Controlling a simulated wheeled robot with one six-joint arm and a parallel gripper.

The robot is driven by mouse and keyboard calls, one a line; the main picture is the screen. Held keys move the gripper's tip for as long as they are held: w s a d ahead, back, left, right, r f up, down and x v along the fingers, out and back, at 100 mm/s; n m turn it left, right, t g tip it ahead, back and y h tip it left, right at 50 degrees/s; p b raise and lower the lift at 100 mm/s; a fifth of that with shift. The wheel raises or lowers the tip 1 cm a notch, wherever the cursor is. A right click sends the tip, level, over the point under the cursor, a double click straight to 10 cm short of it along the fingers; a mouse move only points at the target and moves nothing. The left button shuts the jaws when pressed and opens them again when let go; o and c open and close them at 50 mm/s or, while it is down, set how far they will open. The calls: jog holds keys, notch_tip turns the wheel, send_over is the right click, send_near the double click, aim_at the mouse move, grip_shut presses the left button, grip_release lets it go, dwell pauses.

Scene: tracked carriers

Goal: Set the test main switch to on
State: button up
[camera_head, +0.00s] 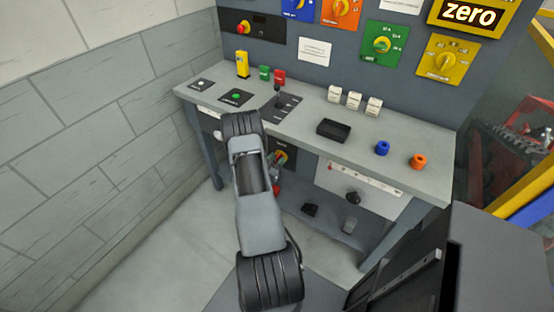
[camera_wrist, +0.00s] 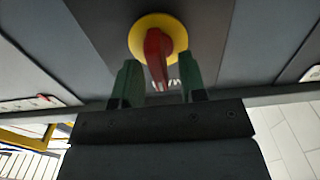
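The main switch is a red handle (camera_wrist: 156,52) on a round yellow plate (camera_wrist: 178,30), set in a dark panel. In the wrist view the handle hangs nearly upright, its lower end tilted slightly right. In the head view the switch (camera_head: 281,157) is on the front of the bench below the top, partly hidden by my arm. My gripper (camera_wrist: 159,72) is open, with one green finger on each side of the handle's lower end. Gaps show between handle and fingers. White markings sit right of the handle's tip, partly hidden.
The grey bench top (camera_head: 310,122) holds a black box (camera_head: 333,130), blue (camera_head: 382,148) and orange (camera_head: 417,161) knobs. A white panel with a black knob (camera_head: 353,197) is right of the switch. A dark cabinet (camera_head: 500,262) stands at front right; a block wall is left.

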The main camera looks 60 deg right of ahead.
jog(key=shift+d, duration=0.2)
jog(key=shift+c, duration=0.4)
grip_shut()
